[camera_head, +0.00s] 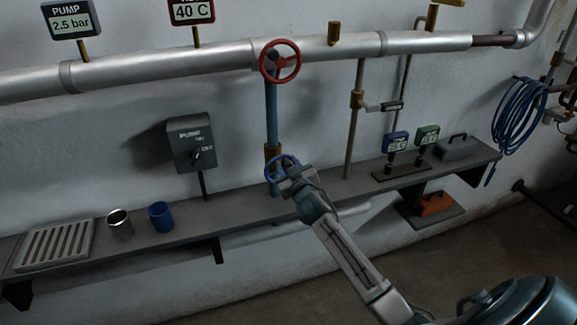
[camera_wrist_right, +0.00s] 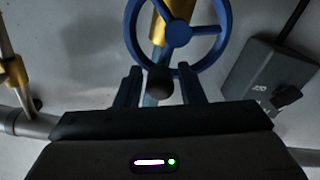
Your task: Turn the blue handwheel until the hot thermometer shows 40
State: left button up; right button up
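The blue handwheel (camera_head: 269,165) sits low on a vertical blue pipe in the head view. It also shows at the top of the right wrist view (camera_wrist_right: 178,34), with a dark round knob (camera_wrist_right: 160,80) at its near rim. My right gripper (camera_head: 288,173) is at the wheel. In the wrist view its two fingers (camera_wrist_right: 161,76) stand apart, one on each side of the knob, with gaps showing. A red-framed display (camera_head: 191,11) reads 40 C; its label is cut off by the top edge. My left gripper is not in view.
A red handwheel (camera_head: 280,61) is above on the large pipe. A pump display (camera_head: 71,19) reads 2.5 bar. A pump switch box (camera_head: 192,143) is left of the blue wheel. The shelf (camera_head: 241,208) holds a grate (camera_head: 55,245), a metal cup (camera_head: 120,225) and a blue cup (camera_head: 161,216).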

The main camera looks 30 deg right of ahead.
jog(key=shift+o, duration=0.8)
jog(key=shift+s, duration=0.25)
jog(key=b+v, duration=0.3)
jog(key=v, duration=0.7)
jog(key=shift+a+b, duration=0.2)
jog(key=shift+b, duration=0.15)
jog(key=shift+s, duration=0.1)
